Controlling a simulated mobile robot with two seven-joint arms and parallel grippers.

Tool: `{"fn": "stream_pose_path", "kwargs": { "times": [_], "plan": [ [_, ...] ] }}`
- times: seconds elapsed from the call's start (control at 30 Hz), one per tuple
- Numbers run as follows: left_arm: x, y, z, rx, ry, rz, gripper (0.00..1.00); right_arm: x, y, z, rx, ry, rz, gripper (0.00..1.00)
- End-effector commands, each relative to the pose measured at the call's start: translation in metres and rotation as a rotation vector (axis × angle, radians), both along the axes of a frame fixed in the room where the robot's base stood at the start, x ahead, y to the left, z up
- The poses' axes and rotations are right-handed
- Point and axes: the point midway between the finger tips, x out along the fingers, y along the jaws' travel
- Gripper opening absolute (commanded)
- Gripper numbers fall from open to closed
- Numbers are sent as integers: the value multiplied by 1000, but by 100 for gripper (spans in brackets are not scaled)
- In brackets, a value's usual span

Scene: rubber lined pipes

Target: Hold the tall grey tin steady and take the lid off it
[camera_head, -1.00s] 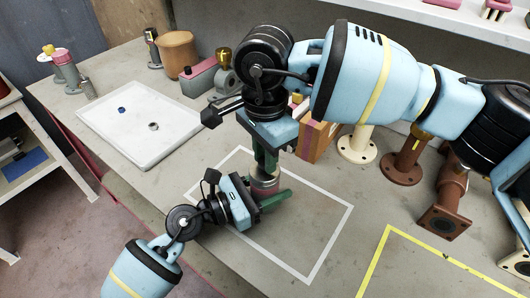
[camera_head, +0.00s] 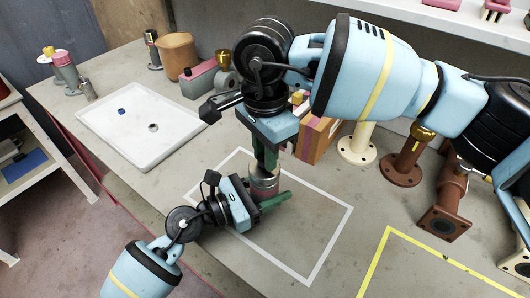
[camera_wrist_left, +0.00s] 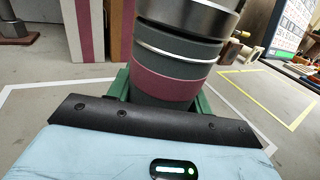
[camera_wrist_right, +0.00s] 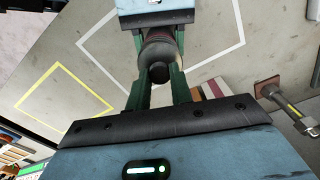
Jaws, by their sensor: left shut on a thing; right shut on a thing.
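The tall grey tin (camera_head: 265,189) stands inside the white outlined area on the bench. In the left wrist view the tin (camera_wrist_left: 163,88) has a maroon band and a bright ring near its top. My left gripper (camera_head: 272,203) is low at the tin, its green fingers closed on either side of the body. The metallic lid (camera_wrist_left: 190,14) is above the ring, with a dark band between; I cannot tell if it is clear of the tin. My right gripper (camera_head: 265,160) points down from above, shut on the lid's dark knob (camera_wrist_right: 160,72).
A white tray (camera_head: 135,150) with two small parts lies at the left. A cardboard box (camera_head: 316,139) with a purple stripe stands close behind the tin. Cream (camera_head: 358,146) and brown (camera_head: 408,162) flanged pipes stand right. A yellow outlined area (camera_head: 440,257) at front right is mostly bare.

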Motion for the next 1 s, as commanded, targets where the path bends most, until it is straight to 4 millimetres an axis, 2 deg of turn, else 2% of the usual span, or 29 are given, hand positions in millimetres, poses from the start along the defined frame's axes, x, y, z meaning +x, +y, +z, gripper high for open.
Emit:
{"fn": "stream_pose_path", "kwargs": {
  "times": [0.4, 0.77, 1.0],
  "plan": [
    [0, 0, 0, 0, 0, 1, 9, 0, 0, 12, 1, -1, 0, 0],
    [0, 0, 0, 0, 0, 1, 9, 0, 0, 14, 1, -1, 0, 0],
    [0, 0, 0, 1, 0, 1, 9, 0, 0, 36, 1, -3, 0, 0]
  ]
}}
